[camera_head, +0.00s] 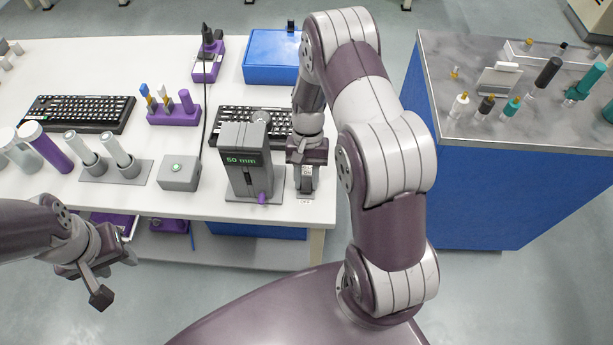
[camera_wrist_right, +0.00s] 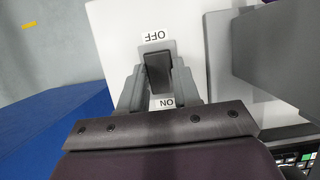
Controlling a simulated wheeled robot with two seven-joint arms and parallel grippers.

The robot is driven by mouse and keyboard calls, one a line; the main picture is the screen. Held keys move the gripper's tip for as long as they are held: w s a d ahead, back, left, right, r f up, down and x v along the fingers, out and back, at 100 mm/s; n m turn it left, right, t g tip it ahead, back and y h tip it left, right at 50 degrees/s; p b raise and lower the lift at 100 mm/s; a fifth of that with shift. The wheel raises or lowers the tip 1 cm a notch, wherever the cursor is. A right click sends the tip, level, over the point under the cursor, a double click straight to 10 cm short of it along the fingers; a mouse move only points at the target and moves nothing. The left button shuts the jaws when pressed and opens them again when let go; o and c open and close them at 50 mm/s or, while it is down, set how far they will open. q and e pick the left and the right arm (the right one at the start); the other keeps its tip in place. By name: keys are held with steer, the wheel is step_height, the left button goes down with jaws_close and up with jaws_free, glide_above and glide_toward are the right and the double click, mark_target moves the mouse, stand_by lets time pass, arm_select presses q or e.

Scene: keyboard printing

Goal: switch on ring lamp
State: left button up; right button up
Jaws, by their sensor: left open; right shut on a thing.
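A black switch (camera_wrist_right: 158,70) on a grey plate sits between the OFF label (camera_wrist_right: 157,37) and the ON label (camera_wrist_right: 163,103) in the right wrist view. My right gripper (camera_head: 306,178) is at the table's front right corner, with its grey fingers on either side of the switch, shut on it. The fingers hide the switch's sides, and I cannot tell which way it is set. My left gripper (camera_head: 104,267) is open and empty, off the table's front edge at lower left. I cannot clearly make out a ring lamp.
A blue cabinet (camera_head: 480,195) stands right, across a floor gap.

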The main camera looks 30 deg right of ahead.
steer(key=o, duration=0.8)
steer(key=shift+r, duration=0.1)
steer(key=shift+o, duration=1.3)
steer(key=shift+w+r, duration=0.1)
steer(key=shift+r, duration=0.15)
steer(key=p+v, duration=0.5)
steer(key=v, duration=0.7)
steer(key=shift+r+p, duration=0.15)
steer(key=shift+p, duration=0.2)
